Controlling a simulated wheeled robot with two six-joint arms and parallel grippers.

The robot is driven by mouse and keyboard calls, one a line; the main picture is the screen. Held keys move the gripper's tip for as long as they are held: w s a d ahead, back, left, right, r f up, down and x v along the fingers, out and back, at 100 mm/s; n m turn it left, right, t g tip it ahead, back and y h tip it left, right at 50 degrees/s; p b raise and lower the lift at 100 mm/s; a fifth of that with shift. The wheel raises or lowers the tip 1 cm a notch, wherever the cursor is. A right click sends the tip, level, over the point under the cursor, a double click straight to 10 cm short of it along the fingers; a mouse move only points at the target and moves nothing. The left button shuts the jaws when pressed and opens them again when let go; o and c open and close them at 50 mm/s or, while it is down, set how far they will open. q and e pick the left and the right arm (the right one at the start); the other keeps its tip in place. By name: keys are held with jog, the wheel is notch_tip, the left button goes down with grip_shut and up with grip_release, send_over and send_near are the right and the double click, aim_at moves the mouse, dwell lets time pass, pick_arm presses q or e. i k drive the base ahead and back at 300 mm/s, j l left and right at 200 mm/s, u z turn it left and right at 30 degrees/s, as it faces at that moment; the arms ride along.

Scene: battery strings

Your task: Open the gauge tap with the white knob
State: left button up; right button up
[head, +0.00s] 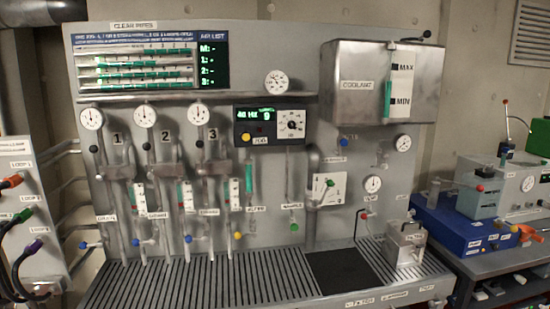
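I cannot make out a white knob for certain at this size. The steel panel (270,185) carries several small taps with coloured knobs: a yellow knob (238,236), a green knob (294,227) and a red knob (363,215). Round white gauges sit on it, among them one at the upper middle (276,81), one at the right (403,142) and one at the lower right (373,184). The coolant tank (350,82) has a sight tube (388,100) with green liquid, and a dark-knobbed lever (427,34) above it. Neither of my grippers shows.
A slatted drain tray (210,283) runs along the panel's foot, with a small metal can (404,243) at its right. A blue unit (460,225) stands on the right-hand bench. A cabinet with coloured cables (38,260) stands at the left. The tray's middle is clear.

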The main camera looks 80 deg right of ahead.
aim_at(384, 166)
jog(key=z, duration=3.65)
jog(key=i+j+z, duration=0.1)
jog(key=i+z, duration=0.15)
jog(key=i, duration=0.9)
